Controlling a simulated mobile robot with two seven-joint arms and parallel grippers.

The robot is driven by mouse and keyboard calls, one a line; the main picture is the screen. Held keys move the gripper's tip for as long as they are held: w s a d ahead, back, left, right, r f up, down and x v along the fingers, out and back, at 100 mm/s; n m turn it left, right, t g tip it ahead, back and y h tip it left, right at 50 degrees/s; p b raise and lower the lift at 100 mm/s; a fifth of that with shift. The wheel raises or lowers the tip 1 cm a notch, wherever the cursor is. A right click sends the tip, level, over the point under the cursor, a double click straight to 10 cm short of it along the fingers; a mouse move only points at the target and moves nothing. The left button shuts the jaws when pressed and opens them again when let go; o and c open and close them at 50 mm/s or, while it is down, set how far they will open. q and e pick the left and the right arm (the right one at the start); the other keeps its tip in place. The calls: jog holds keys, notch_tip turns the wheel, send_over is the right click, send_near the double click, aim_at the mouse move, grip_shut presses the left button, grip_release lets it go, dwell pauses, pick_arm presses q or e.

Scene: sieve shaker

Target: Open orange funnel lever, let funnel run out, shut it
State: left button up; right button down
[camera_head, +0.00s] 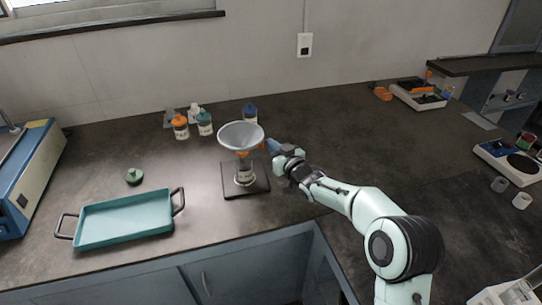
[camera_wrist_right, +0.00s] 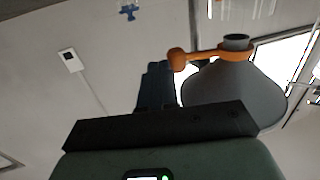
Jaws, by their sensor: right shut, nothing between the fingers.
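A grey funnel (camera_head: 241,136) stands over a small labelled bottle (camera_head: 244,174) on a dark square base (camera_head: 229,191). An orange collar (camera_head: 243,153) sits below the funnel's cone. In the right wrist view the funnel (camera_wrist_right: 240,90) appears upside down, with the orange lever (camera_wrist_right: 178,59) sticking out left and ending in a round knob. My right gripper (camera_head: 270,147) is just right of the funnel. In the wrist view its shut, empty fingers (camera_wrist_right: 155,85) end close beside the knob; I cannot tell whether they touch. My left gripper is not in view.
A teal tray (camera_head: 80,240) with dark handles lies left of the stand, near the counter edge. A green cap (camera_head: 134,176) lies behind it. Bottles with orange (camera_head: 180,126) and teal (camera_head: 205,123) tops stand behind.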

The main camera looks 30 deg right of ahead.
jog(key=s, duration=1.3)
jog(key=shift+s+r, duration=0.2)
jog(key=shift+r, duration=0.05)
jog(key=shift+d, duration=0.1)
